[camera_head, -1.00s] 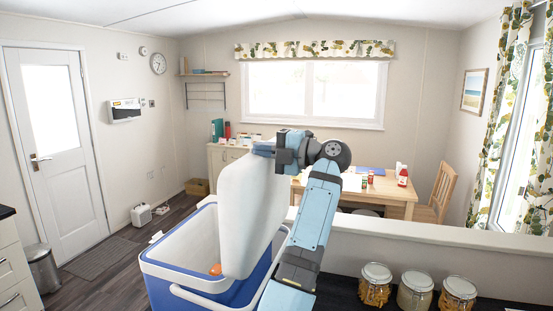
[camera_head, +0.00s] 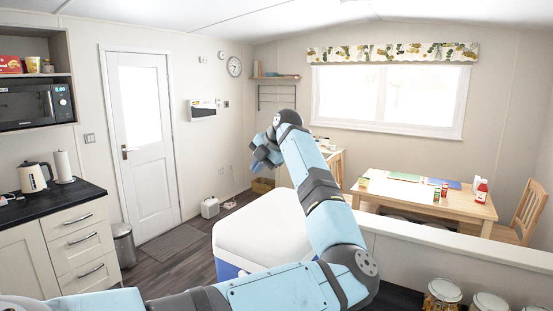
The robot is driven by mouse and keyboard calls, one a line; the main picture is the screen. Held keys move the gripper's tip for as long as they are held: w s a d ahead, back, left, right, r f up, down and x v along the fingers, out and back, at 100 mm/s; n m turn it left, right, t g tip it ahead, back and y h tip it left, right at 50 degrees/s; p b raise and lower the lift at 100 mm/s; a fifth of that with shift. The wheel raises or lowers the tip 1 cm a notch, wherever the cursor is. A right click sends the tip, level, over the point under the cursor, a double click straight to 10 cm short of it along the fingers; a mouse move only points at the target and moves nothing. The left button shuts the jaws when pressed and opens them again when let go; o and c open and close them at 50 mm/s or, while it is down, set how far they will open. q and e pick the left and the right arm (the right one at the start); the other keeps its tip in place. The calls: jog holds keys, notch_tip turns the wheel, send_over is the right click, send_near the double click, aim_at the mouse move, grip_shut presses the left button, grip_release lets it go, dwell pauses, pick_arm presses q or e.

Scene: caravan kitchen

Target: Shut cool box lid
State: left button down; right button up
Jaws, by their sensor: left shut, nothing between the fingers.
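The cool box (camera_head: 226,268) stands on the floor in front of me, a blue body under a white lid. Its white lid (camera_head: 262,226) lies flat over the top, and no opening shows. My arm covers its right and near parts. My left gripper (camera_head: 257,162) is shut and empty, raised above the far part of the lid and apart from it in the picture. My right gripper is not in view.
A low partition (camera_head: 440,245) runs right of the cool box, with glass jars (camera_head: 442,295) on a dark counter before it. A wooden table (camera_head: 425,197) stands beyond. A kitchen counter (camera_head: 50,205) and a bin (camera_head: 123,243) are at left. Floor is free near the door (camera_head: 145,140).

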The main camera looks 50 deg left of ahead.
aim_at(240, 211)
pick_arm(q)
jog(key=a+f+h+b, duration=0.1)
jog(key=f, duration=0.1)
jog(key=s+a+f+h+b, duration=0.1)
jog(key=a+f, duration=0.1)
jog(key=f, duration=0.1)
jog(key=a+f+t+h+b, duration=0.1)
jog(key=a+f, duration=0.1)
jog(key=shift+s+f+h, duration=0.2)
jog(key=shift+f+h, duration=0.2)
jog(key=shift+h, duration=0.4)
jog(key=b+x, duration=0.2)
jog(key=x, duration=0.1)
jog(key=b+x, duration=0.2)
jog(key=x, duration=0.2)
jog(key=shift+a, duration=0.25)
jog(key=shift+f+b, duration=0.6)
jog(key=shift+f, duration=0.25)
jog(key=shift+s+f, duration=0.1)
jog(key=shift+f, duration=0.05)
